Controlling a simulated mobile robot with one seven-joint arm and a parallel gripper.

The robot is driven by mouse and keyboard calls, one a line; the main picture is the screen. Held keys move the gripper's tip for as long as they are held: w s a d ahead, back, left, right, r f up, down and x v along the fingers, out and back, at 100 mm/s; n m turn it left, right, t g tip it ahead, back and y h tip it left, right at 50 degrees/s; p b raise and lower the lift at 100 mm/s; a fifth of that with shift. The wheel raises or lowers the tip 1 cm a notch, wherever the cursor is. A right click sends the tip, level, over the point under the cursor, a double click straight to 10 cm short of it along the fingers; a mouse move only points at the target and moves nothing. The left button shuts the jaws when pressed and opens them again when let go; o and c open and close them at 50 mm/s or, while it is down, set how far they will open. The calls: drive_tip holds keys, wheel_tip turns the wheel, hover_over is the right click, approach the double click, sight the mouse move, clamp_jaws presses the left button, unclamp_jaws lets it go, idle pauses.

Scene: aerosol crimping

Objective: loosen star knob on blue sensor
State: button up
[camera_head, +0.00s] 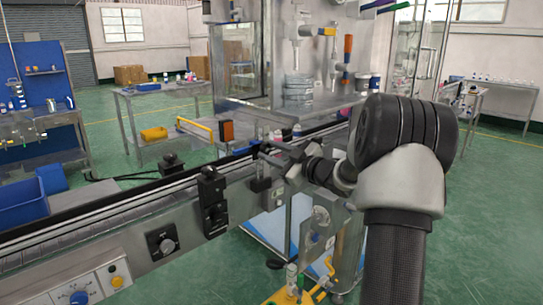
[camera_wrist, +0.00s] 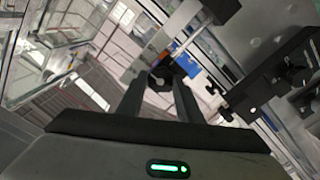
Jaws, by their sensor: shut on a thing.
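A dark star knob (camera_wrist: 160,79) sits between my fingertips in the wrist view. A blue sensor (camera_wrist: 186,62) shows just right of and above the knob, partly covered by dark parts around it. My gripper (camera_wrist: 161,88) is shut on the star knob, with one finger on each side of it. In the head view my gripper (camera_head: 273,152) reaches from the right to the conveyor's edge.
The conveyor (camera_head: 115,205) runs from lower left toward the glazed machine. A black bracket (camera_head: 212,200) stands on its near side, and an orange sensor (camera_head: 227,131) on the far side. In the wrist view a black bracket with knobs (camera_wrist: 270,88) lies right of my fingers.

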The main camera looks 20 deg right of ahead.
idle(0.4)
drive_tip(key=o, duration=1)
drive_tip(key=shift+o, duration=0.2)
drive_tip(key=p+v, duration=0.2)
drive_tip(key=v, duration=1.5)
drive_tip(key=shift+s, duration=0.25)
drive_tip(key=shift+d+r, duration=0.1)
